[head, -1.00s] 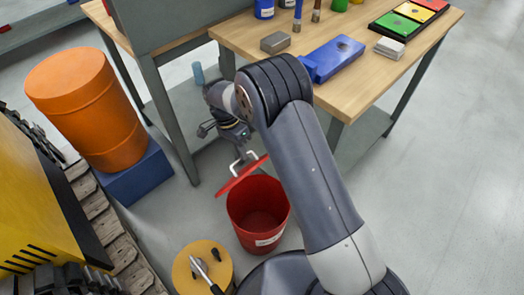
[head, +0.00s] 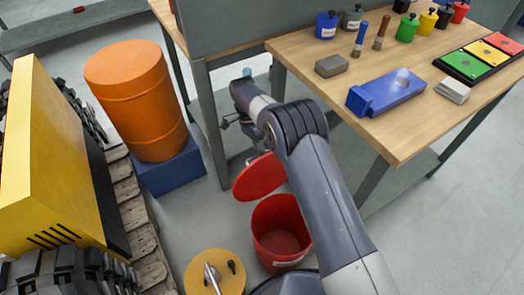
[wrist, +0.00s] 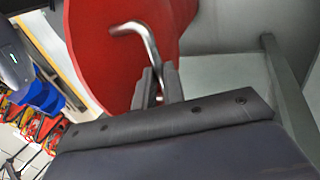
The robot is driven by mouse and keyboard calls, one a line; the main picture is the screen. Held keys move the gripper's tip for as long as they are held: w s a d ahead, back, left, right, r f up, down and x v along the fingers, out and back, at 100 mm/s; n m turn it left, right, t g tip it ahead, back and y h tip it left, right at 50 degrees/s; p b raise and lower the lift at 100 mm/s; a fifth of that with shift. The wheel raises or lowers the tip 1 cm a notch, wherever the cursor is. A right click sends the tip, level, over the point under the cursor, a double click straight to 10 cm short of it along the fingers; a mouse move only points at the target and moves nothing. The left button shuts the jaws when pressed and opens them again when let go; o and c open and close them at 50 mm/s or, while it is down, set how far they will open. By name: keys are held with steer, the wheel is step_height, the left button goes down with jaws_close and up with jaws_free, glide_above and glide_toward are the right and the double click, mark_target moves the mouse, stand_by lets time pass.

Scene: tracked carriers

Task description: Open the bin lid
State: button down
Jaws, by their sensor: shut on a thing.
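The red bin (head: 281,236) stands on the floor in front of the workbench, and its inside shows. Its round red lid (head: 260,177) is lifted clear of the bin's mouth and steeply tilted, above the bin's back left side. In the wrist view the lid (wrist: 95,60) fills the upper left, with a bent metal handle (wrist: 143,42). My gripper (wrist: 160,85) is shut on the lower end of this handle. In the head view the gripper is mostly hidden behind my arm and the lid.
An orange barrel (head: 135,95) stands on a blue block (head: 172,172) at the left. A yellow tracked carrier (head: 45,165) is at the far left. The wooden workbench (head: 400,140) with tools and pots is at the back right. A yellow round object (head: 214,268) is left of the bin.

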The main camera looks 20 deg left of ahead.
steer(key=shift+a+f, duration=0.15)
steer(key=shift+f, duration=0.45)
steer(key=shift+w+a+g+h, duration=0.1)
steer(key=shift+w+g+h, duration=0.05)
steer(key=shift+g+h, duration=0.15)
steer(key=c, duration=1.8)
jaws_free()
steer(key=shift+w, duration=0.1)
steer(key=o, duration=0.3)
steer(key=shift+a+r, duration=0.1)
steer(key=shift+r, duration=0.05)
steer(key=shift+r, duration=0.15)
step_height(320, 180, up, 10)
steer(key=p, duration=0.1)
steer(key=shift+f, duration=0.3)
